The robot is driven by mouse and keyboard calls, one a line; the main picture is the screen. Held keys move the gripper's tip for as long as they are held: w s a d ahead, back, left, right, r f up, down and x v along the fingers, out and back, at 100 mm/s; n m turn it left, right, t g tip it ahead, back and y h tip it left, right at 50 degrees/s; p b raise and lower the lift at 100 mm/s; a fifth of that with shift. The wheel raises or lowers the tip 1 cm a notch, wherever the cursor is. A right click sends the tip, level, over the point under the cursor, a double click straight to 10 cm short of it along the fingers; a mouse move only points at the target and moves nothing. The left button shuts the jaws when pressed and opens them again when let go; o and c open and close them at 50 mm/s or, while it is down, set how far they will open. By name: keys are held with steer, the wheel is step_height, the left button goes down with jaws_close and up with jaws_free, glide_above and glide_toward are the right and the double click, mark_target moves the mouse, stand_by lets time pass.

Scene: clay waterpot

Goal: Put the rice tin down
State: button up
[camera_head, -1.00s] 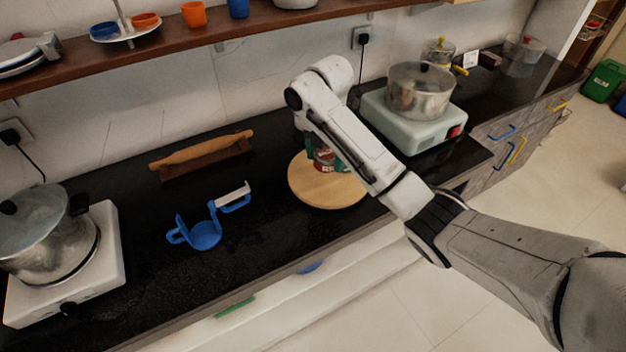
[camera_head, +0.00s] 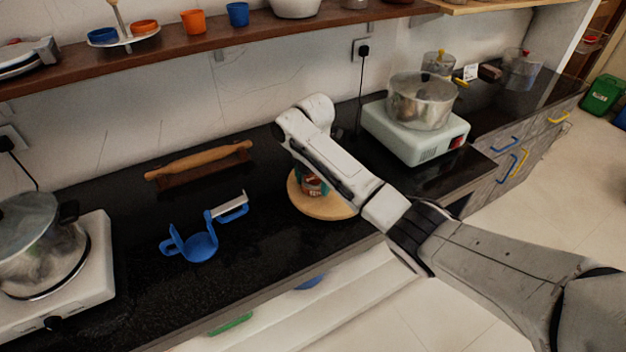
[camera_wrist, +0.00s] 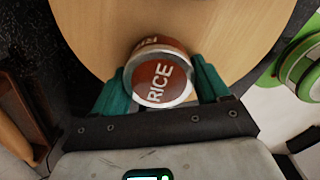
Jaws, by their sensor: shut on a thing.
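The rice tin (camera_wrist: 159,83) has a brown-red lid marked "RICE" with a pale rim. My gripper (camera_wrist: 161,88) is shut on it, one green finger on each side. The round wooden board (camera_wrist: 95,22) lies below the tin in the wrist view. In the head view the tin (camera_head: 311,184) is over the board (camera_head: 325,208), partly hidden behind my arm. My gripper (camera_head: 310,180) is mostly hidden there too. I cannot tell whether the tin's base touches the board.
Left of the board on the black counter are a blue holder (camera_head: 201,246) and a rolling pin (camera_head: 205,160) on its stand. A pot (camera_head: 420,100) stands on a stove (camera_head: 415,135) at the right. Another pot (camera_head: 35,240) is on the left stove.

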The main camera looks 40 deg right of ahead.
mark_target(313, 179)
steer(key=o, duration=1.2)
steer(key=shift+f, duration=0.1)
step_height(313, 179, up, 11)
steer(key=shift+f+p, duration=0.1)
steer(key=shift+p, duration=0.65)
steer(key=shift+r+p, duration=0.6)
steer(key=shift+r, duration=0.15)
